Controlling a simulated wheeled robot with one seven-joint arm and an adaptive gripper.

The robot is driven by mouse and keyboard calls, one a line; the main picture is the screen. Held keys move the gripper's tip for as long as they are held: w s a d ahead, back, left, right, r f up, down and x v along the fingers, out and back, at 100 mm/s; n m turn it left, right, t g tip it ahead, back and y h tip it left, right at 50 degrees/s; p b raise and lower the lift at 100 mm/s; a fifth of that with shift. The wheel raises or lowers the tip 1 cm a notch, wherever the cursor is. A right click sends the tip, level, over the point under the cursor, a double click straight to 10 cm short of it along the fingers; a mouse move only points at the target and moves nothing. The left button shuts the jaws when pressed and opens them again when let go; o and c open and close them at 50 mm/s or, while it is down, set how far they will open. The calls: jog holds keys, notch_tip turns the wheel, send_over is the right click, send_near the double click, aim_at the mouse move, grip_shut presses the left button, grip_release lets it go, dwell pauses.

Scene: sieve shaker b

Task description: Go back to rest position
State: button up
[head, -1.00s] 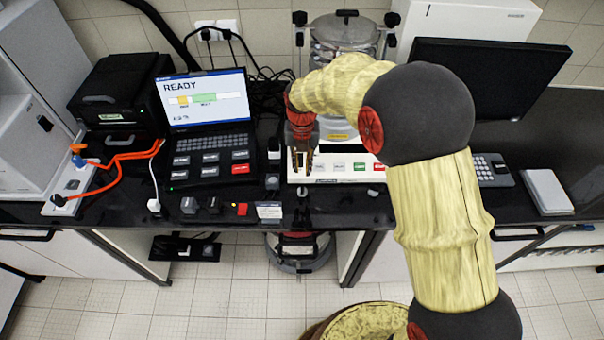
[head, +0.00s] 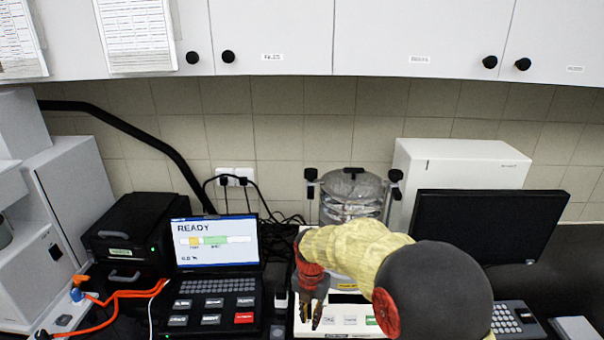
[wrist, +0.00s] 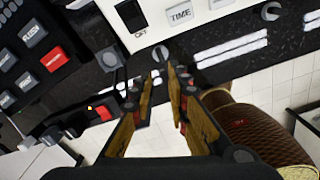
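My gripper (head: 309,317) hangs in front of the sieve shaker (head: 352,200), over the left end of its white control panel (head: 345,322), with nothing seen between its fingers. In the wrist view the two fingers of my gripper (wrist: 160,88) stand apart, with the dark bench edge and pale floor showing beyond them. The shaker panel's "TIME" button (wrist: 180,14) shows at the top of the wrist view. My arm bends to the right and covers part of the shaker and panel in the head view.
A laptop-like console (head: 215,265) reading "READY" stands left of my gripper, beside a black box (head: 135,235) with orange cables. A dark monitor (head: 488,225) and keypad (head: 515,318) stand at the right. White cupboards (head: 270,40) hang above the bench.

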jog(key=s+d+r+m+t+b, duration=0.2)
jog(key=s+d+r+m, duration=0.2)
jog(key=s+m, duration=0.5)
jog(key=s+d+r+m+t+b, duration=0.1)
jog(key=s+d+r+m+b, duration=0.2)
jog(key=m, duration=0.9)
jog(key=s+d+r+m+t+b, duration=0.2)
jog(key=s+d+r+m, duration=0.5)
jog(key=s, duration=0.8)
jog(key=d+m+b, duration=0.1)
jog(key=d+m, duration=0.1)
jog(key=m, duration=0.1)
jog(key=shift+s+d+r+m+t, duration=0.2)
jog(key=shift+s+d+m+t, duration=0.1)
jog(key=shift+s, duration=0.1)
